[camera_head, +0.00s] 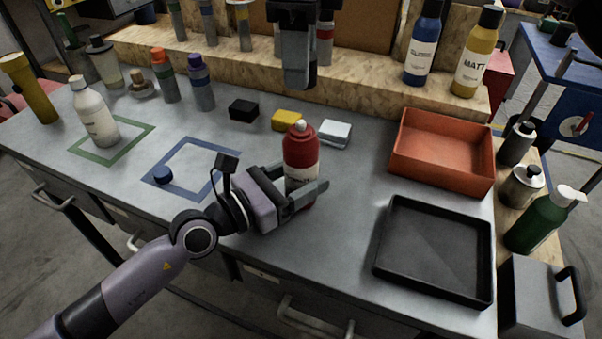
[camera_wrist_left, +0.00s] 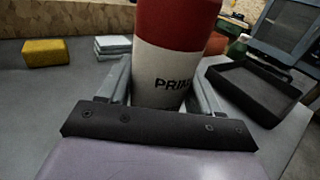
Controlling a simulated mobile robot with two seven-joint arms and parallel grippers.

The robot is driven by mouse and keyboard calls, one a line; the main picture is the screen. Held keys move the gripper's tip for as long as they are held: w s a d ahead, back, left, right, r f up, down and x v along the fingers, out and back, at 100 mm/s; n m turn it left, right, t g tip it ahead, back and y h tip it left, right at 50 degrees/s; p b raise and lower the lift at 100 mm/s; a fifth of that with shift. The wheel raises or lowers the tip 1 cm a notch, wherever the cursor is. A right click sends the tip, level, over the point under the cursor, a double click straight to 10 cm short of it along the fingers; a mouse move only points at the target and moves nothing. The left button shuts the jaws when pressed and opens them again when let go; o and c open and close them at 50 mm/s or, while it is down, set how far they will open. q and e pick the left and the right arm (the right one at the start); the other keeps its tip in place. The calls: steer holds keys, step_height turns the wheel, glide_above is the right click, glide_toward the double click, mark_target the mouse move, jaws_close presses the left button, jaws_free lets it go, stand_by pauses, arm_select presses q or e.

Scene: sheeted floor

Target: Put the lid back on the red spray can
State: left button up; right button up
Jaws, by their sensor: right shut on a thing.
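The red spray can (camera_head: 300,150) stands upright near the middle of the bench, its white nozzle bare on top. The left wrist view shows its red upper body and white label (camera_wrist_left: 170,75) close up. My left gripper (camera_head: 305,194) comes in low from the left, its fingers along both sides of the can, and looks shut on it. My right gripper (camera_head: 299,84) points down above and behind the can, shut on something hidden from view. I see no lid for certain. A small blue cap (camera_head: 162,174) lies at the blue square outline.
A red-orange bin (camera_head: 442,180) and a black tray (camera_head: 434,290) are to the right. A white bottle (camera_head: 94,115) stands in the green outline (camera_head: 133,149). Several bottles line the back shelf.

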mark_target(300, 122)
arm_select(q)
steer(key=c, duration=0.9)
arm_select(e)
steer(key=shift+f, duration=2.5)
steer(key=shift+f, duration=0.9)
steer(key=shift+f, duration=0.6)
steer(key=o, duration=1.1)
step_height(300, 122, up, 12)
